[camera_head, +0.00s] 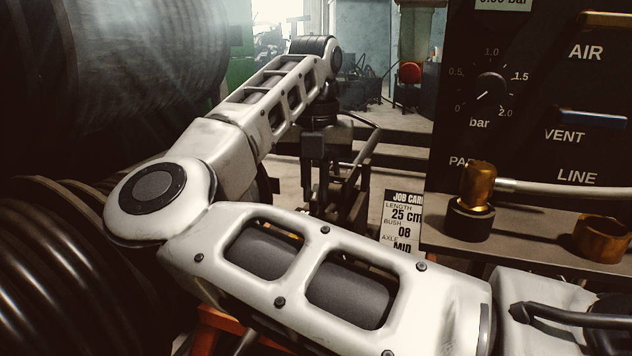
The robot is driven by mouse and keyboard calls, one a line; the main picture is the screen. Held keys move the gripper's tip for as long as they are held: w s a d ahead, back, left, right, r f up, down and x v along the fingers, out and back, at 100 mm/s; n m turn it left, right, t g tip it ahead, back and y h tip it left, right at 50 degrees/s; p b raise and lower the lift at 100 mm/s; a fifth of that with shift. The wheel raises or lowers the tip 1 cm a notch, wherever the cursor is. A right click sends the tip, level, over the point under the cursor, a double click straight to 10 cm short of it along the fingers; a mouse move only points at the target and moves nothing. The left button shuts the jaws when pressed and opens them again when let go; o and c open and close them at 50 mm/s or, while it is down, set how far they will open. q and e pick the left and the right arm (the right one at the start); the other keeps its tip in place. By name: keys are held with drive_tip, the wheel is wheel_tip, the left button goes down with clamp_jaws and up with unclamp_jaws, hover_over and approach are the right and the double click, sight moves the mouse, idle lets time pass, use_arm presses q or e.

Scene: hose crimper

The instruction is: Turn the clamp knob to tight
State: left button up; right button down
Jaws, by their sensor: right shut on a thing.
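My right gripper (325,185) points down in the middle of the view, below the wrist of a white arm. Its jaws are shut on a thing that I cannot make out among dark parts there. No clamp knob can be clearly told in this view. My own forearm and upper arm cover much of the middle and bottom. My left gripper is not in view.
A black panel (560,90) with a bar dial (490,92) stands at right. Below it, a shelf (525,240) holds a brass fitting (478,186) with a pale hose (550,188) and a copper-coloured ring (601,240). A job card (402,222) hangs beside it. Large dark reels (60,270) fill the left.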

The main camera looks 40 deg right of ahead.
drive_tip(key=m, duration=0.4)
drive_tip(key=shift+w+m, duration=0.1)
drive_tip(key=shift+m, duration=0.2)
drive_tip(key=m, duration=0.2)
drive_tip(key=shift+m+p, duration=0.4)
drive_tip(key=m, duration=0.3)
drive_tip(key=shift+w, duration=0.1)
drive_tip(key=m, duration=0.2)
drive_tip(key=shift+m, duration=0.3)
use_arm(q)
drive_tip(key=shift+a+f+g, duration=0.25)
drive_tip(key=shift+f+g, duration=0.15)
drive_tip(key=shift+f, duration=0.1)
use_arm(e)
drive_tip(key=shift+m, duration=0.6)
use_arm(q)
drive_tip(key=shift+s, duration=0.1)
use_arm(e)
drive_tip(key=c, duration=1.4)
unclamp_jaws()
drive_tip(key=shift+c, duration=0.2)
use_arm(q)
drive_tip(key=shift+p, duration=0.3)
